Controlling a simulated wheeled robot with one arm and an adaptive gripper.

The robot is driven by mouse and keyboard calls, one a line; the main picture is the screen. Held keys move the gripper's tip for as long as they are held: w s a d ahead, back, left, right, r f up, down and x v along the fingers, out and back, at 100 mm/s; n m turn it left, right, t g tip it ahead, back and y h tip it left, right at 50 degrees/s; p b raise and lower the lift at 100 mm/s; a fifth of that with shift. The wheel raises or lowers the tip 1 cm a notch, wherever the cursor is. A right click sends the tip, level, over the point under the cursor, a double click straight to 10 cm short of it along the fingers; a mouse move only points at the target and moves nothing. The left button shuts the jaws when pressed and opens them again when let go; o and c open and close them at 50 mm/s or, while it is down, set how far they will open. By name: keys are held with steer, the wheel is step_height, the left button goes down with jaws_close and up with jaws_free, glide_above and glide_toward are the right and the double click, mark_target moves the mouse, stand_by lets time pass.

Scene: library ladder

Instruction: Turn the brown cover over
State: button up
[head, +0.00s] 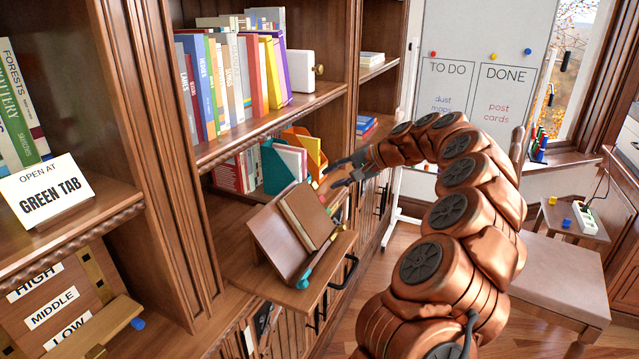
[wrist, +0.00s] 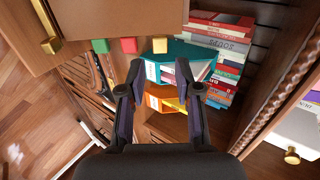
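The brown cover (head: 308,215) lies closed on a tilted wooden book stand (head: 272,235) on a pull-out shelf in the head view. In the wrist view, a plain brown surface (wrist: 125,18) at the top looks like this cover. Green (wrist: 100,45), red (wrist: 129,45) and yellow (wrist: 160,44) tabs stick out along its lower edge there. My gripper (head: 329,177) is beyond the upper right end of the cover and looks apart from it. In the wrist view my gripper (wrist: 159,75) has its fingers spread with nothing held between them.
A teal file holder (head: 277,168) and an orange one (head: 306,150) stand on the shelf behind the stand. A sign (head: 48,190) reads "OPEN AT GREEN TAB". The floor beside the bookcase is open.

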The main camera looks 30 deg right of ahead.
mark_target(316, 185)
steer(key=p+x, duration=0.1)
steer(key=x, duration=0.4)
steer(key=shift+w+a+f, duration=0.2)
steer(key=shift+w, duration=0.1)
jaws_close()
stand_by(0.3)
